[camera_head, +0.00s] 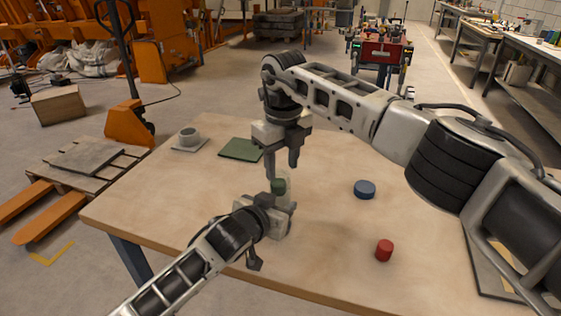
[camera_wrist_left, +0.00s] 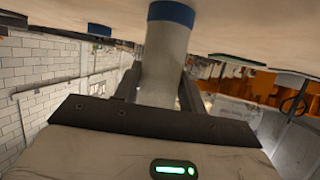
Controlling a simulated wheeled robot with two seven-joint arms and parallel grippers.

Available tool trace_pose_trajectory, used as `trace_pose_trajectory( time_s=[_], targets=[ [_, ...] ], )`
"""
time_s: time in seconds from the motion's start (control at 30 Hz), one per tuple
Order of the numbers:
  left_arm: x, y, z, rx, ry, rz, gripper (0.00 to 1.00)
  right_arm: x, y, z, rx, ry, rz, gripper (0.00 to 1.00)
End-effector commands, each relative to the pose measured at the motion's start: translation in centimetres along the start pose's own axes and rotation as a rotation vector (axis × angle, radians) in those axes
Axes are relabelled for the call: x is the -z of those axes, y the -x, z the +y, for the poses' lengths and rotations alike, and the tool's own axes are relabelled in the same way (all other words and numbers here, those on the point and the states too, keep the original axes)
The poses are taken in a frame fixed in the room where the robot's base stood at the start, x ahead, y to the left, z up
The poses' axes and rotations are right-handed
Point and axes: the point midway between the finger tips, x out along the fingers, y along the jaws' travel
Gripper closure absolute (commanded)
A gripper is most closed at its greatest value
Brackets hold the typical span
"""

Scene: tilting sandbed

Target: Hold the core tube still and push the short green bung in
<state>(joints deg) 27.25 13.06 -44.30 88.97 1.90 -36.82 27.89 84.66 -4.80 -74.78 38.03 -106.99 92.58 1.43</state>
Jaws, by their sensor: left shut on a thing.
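The clear, pale core tube (camera_head: 284,198) stands upright near the table's front edge. My left gripper (camera_head: 281,208) is shut around it; in the left wrist view the fingers flank the tube (camera_wrist_left: 166,65). A blue band (camera_wrist_left: 171,13) shows at the tube's table end. The green bung (camera_head: 278,186) is at the tube's top; how deep it sits I cannot tell. My right gripper (camera_head: 282,172) points down just above the green bung, its fingers apart with nothing visible between them.
A blue bung (camera_head: 364,189) and a red bung (camera_head: 384,250) stand on the table (camera_head: 330,220) to the right. A green mat (camera_head: 240,149) and a grey ring on a plate (camera_head: 189,137) lie at the back left. The table between them is clear.

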Motion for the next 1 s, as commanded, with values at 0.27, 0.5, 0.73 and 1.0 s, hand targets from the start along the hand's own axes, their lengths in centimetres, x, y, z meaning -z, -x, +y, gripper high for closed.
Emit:
trace_pose_trajectory(
  time_s=[0.27,0.5,0.73,1.0],
  targets=[
    [0.4,-0.1,1.3,-0.028,-0.004,0.023,0.90,1.1,-4.1,0.9,-0.018,0.001,0.048,0.49],
    [0.4,-0.1,1.3,-0.028,-0.003,0.022,0.90,0.8,-0.2,1.0,-0.020,0.004,0.045,0.49],
    [0.1,-0.1,1.0,-0.019,0.000,0.010,0.90,0.5,5.5,0.8,-0.021,0.005,0.045,0.49],
    [-0.2,-0.1,0.6,-0.011,-0.001,-0.001,0.90,0.4,9.1,0.7,-0.023,0.004,0.045,0.49]
  ],
)
